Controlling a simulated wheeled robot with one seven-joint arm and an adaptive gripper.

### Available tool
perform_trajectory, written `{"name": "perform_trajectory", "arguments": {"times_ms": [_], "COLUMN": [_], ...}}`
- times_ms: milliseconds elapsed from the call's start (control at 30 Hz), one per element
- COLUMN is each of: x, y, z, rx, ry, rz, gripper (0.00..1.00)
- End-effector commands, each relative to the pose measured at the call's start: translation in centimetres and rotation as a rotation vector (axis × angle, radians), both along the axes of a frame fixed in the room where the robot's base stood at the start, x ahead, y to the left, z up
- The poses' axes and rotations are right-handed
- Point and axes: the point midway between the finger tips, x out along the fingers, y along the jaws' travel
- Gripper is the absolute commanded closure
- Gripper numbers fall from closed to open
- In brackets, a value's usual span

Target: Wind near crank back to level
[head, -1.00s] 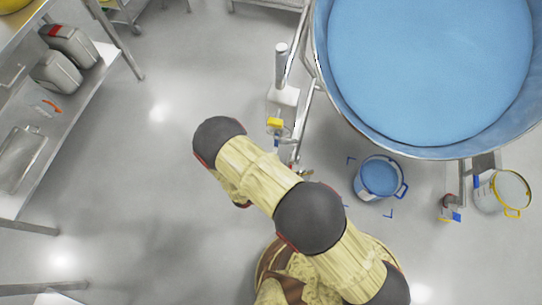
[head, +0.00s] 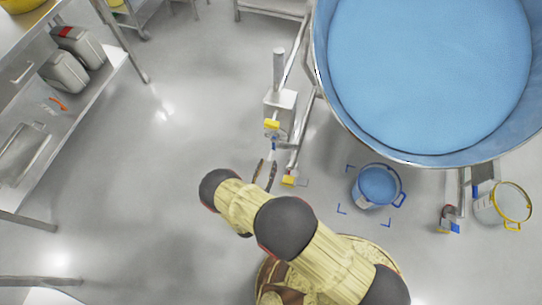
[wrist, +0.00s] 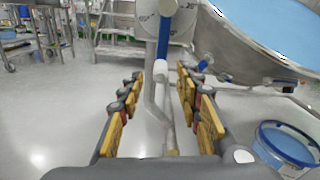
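The near crank has a blue arm (wrist: 163,42) that hangs down from a pale angle dial (wrist: 182,22) and ends in a white grip (wrist: 160,71). In the head view the crank's blue part (head: 274,145) shows beside the tipping vessel's post. My gripper (wrist: 160,78) is open, with a yellow-padded finger on each side of the white grip in the picture. It looks empty, and the grip appears just ahead of the fingertips. In the head view my gripper (head: 265,168) points up toward the crank, a short gap below it.
The large vessel (head: 425,75) filled with blue stands at the upper right. A blue bucket (head: 378,186) stands in floor marks below it. A bucket with a yellow rim (head: 508,203) is at the far right. A steel shelf (head: 95,88) is at left; the floor between is clear.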

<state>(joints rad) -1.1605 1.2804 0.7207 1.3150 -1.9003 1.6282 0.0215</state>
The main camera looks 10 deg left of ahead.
Motion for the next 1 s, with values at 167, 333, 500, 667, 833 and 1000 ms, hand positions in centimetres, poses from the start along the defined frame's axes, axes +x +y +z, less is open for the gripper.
{"name": "perform_trajectory", "arguments": {"times_ms": [167,333,500,667,833,1000], "x": [2.9,4.8,5.7,5.8,5.8,5.8], "y": [-0.4,-0.5,-0.6,-0.5,-0.5,-0.5], "z": [-0.1,-0.1,-0.1,0.0,0.0,0.0], "rx": [0.003,0.001,0.000,0.000,0.000,0.000], "ry": [-0.001,0.000,0.001,0.001,0.001,0.001], "rz": [-0.006,-0.004,-0.002,-0.001,-0.002,-0.002], "gripper": [0.65,0.65,0.65,0.65,0.69,0.79]}}
